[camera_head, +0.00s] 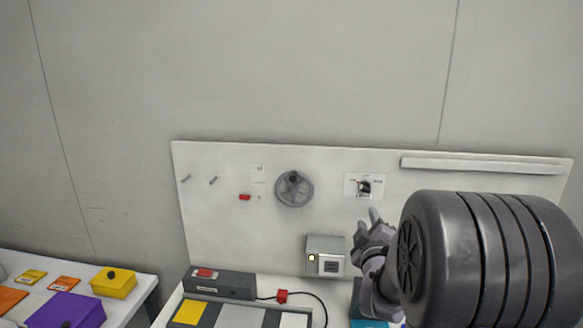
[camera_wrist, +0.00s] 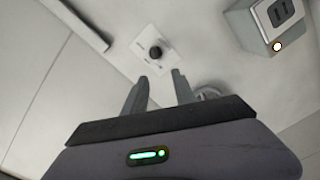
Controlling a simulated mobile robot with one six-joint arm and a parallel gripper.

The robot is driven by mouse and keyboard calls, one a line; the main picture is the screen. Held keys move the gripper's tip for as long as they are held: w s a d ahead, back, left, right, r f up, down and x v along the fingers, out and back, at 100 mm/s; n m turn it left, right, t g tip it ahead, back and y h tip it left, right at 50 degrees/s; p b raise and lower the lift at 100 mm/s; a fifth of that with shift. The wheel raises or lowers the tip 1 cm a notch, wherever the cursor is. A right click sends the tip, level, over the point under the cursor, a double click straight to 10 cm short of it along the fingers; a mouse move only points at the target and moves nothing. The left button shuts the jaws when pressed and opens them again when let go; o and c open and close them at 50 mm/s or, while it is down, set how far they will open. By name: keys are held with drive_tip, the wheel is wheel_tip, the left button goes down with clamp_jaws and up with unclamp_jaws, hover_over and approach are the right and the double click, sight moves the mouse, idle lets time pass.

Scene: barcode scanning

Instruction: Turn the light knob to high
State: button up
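The light knob (camera_head: 363,187) appears as a small dark knob on a white label plate (camera_head: 350,192) on the upright white panel. In the wrist view the round black knob (camera_wrist: 155,52) stands out from its plate (camera_wrist: 168,64), just beyond the fingertips. My gripper (camera_wrist: 160,75) is open and empty, its two fingers apart, pointing towards the knob without visible contact. In the head view my gripper (camera_head: 372,224) is just below and right of the knob. The label print and the knob's setting are too small to read.
A grey box with a lit button (camera_head: 326,255) is mounted below the knob. A grey handwheel (camera_head: 294,189) and a red switch (camera_head: 244,197) are to its left. A pale rail (camera_head: 485,165) runs along the upper right. A red-buttoned box (camera_head: 219,283) sits on the table below.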

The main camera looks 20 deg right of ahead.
sight(364, 190)
drive_tip(key=x, duration=0.5)
drive_tip(key=p+x, duration=0.1)
drive_tip(key=x, duration=0.4)
drive_tip(key=r+x, duration=0.1)
drive_tip(key=x, duration=0.5)
drive_tip(key=shift+s+d, duration=0.2)
drive_tip(key=shift+d, duration=0.1)
clamp_jaws()
